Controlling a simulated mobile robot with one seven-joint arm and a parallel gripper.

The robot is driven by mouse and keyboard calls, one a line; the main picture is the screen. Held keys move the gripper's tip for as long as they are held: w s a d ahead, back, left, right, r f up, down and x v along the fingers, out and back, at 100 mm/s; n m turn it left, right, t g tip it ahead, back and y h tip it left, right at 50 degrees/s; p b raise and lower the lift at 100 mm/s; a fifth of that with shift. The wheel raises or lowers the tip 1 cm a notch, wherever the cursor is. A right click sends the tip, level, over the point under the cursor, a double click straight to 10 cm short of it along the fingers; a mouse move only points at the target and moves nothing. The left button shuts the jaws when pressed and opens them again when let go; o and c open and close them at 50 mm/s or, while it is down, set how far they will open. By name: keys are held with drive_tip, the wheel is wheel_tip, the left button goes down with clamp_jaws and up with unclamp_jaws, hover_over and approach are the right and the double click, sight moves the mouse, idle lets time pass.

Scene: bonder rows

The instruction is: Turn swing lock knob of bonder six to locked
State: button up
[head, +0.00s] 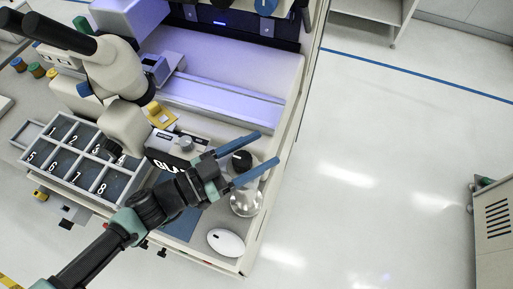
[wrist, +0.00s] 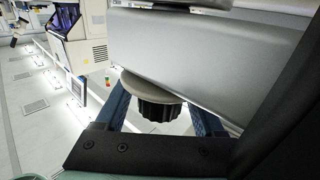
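A black ribbed knob (wrist: 160,110) with a grey disc at its base sits at the lower edge of a grey housing in the wrist view. I cannot tell its lock state or see a mark on it. My gripper (head: 269,147) is open, with its two blue fingers at the front right of the bonder (head: 240,65). In the wrist view one finger is on each side of the knob, and I see no clear contact. In the head view a black round top (head: 242,160) shows between the fingers; I cannot tell if it is the same knob.
A tray with numbered compartments (head: 126,163) and a microscope (head: 113,67) are to the left. The floor (head: 370,170) to the right is clear.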

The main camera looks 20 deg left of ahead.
drive_tip(key=shift+o, duration=0.2)
drive_tip(key=b+v, duration=0.2)
drive_tip(key=v, duration=1.1)
idle(0.3)
